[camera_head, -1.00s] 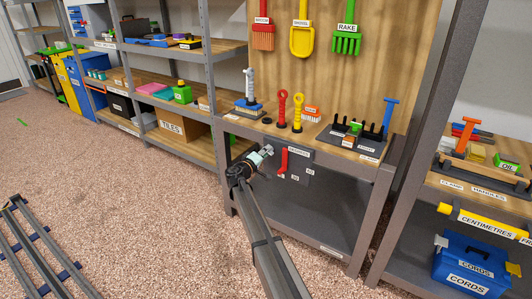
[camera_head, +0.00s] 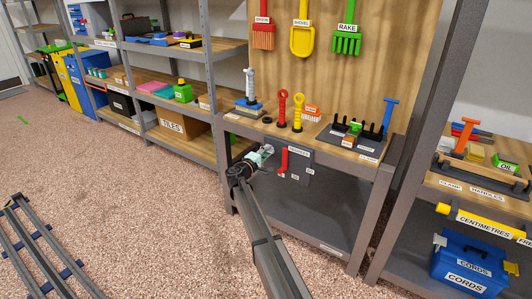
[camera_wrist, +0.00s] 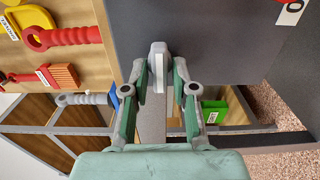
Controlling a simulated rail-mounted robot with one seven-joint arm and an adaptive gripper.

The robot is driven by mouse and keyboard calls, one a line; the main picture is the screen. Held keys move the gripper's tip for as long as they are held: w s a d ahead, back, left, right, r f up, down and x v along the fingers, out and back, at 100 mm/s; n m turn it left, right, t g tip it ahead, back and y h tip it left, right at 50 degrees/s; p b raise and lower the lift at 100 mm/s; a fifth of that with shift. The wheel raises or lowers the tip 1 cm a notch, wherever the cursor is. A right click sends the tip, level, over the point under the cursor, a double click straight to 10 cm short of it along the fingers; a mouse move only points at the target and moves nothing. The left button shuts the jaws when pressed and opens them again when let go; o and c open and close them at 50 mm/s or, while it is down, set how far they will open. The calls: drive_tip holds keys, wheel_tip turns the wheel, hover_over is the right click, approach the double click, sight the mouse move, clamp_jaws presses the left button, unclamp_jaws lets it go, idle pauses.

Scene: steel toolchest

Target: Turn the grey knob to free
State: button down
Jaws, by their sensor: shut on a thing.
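The grey knob (camera_wrist: 158,62) shows in the wrist view between the two fingertips, in front of the dark grey panel of the bench. My gripper (camera_wrist: 157,90) is shut on it, with one finger on each side. In the head view my gripper (camera_head: 262,156) is at the left part of the panel under the bench top, beside a red handle (camera_head: 284,160). There the knob is mostly hidden by the gripper, and its pointing direction and any marks around it cannot be read.
The bench top (camera_head: 318,141) above holds red and yellow ring-ended tools (camera_head: 282,108) and a dark rack (camera_head: 352,138). A bench leg (camera_head: 226,180) stands close left of my gripper. A green box (camera_wrist: 212,113) shows in the wrist view. Open floor lies left.

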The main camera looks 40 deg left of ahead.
drive_tip(key=c, duration=1.1)
unclamp_jaws()
drive_tip(key=shift+c, duration=0.2)
drive_tip(key=shift+s, duration=0.1)
drive_tip(key=s+d, duration=0.1)
drive_tip(key=s, duration=1)
drive_tip(key=shift+s+d, duration=0.35)
